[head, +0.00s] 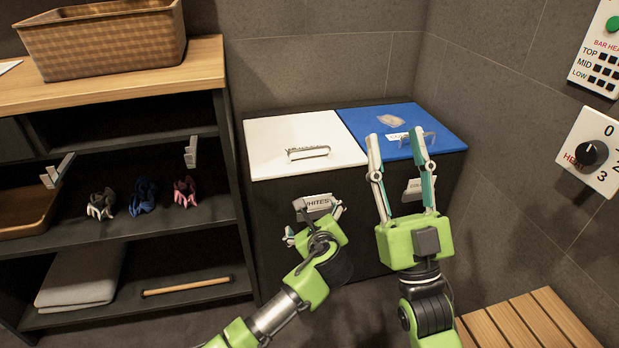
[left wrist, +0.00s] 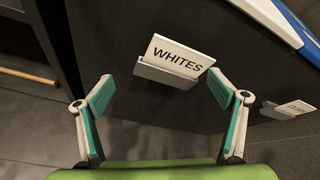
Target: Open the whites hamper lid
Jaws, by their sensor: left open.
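The white hamper lid (head: 270,140) lies flat and shut on the dark hamper (head: 275,215), with a bar handle (head: 308,153) near its front edge. A WHITES sign (head: 318,203) is on the hamper front; it also shows in the left wrist view (left wrist: 178,57). My left gripper (head: 318,214) is open and empty in front of the sign, below the lid's front edge. In the left wrist view its fingers (left wrist: 160,88) stand wide apart on either side of the sign. My right gripper (head: 395,138) is open, its fingertips overlapping the blue lid in the picture; contact cannot be told.
The blue lid (head: 440,121) is beside the white one, also shut. A dark shelf unit (head: 228,165) with a basket (head: 105,40) stands at left. Tiled walls close in behind and right; a wooden slatted surface (head: 525,325) is at lower right.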

